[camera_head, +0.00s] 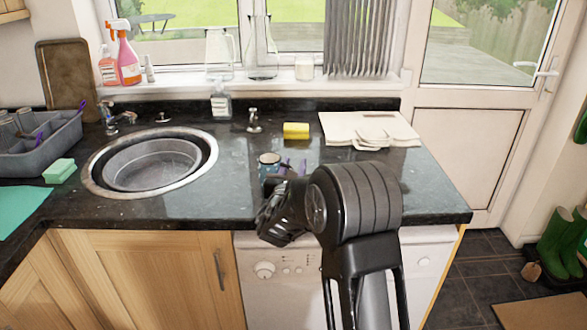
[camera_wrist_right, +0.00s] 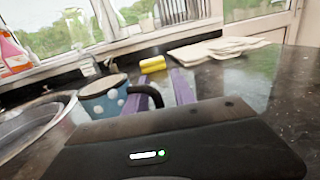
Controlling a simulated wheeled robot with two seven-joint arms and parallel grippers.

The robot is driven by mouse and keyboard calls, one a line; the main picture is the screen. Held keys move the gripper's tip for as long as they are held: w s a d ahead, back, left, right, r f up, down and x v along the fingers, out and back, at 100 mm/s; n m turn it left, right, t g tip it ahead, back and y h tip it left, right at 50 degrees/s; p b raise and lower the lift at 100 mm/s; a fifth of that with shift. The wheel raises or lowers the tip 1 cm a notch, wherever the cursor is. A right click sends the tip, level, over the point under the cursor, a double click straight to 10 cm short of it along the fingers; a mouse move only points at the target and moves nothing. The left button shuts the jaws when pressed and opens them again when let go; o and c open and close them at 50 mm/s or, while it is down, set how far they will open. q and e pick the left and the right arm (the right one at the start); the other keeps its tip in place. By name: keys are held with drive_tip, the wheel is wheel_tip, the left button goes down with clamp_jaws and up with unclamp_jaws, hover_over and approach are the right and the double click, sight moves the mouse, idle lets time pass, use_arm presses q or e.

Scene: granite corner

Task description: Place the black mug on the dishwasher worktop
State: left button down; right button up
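The mug (camera_head: 268,160) is mostly hidden by my gripper in the head view, and the mug (camera_wrist_right: 103,98) shows well in the right wrist view. My right gripper (camera_head: 290,167) has purple fingers, apart; the fingers (camera_wrist_right: 162,85) are right of the mug body, with the handle reaching between them. Contact is unclear. The dark worktop (camera_head: 430,195) lies over the white machine (camera_head: 270,290). My left gripper is out of view.
A round sink (camera_head: 150,165) is to the left. A yellow sponge (camera_head: 296,130) and pale boards (camera_head: 368,129) lie toward the back. A grey dish rack (camera_head: 40,150) is at far left. The worktop's right part is clear.

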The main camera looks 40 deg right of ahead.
drive_tip(key=shift+r, duration=0.15)
drive_tip(key=shift+s+a, duration=0.2)
drive_tip(key=shift+a, duration=0.1)
drive_tip(key=b+v, duration=0.1)
drive_tip(key=v, duration=1)
drive_tip(key=shift+s, duration=0.2)
drive_tip(key=shift+a, duration=0.1)
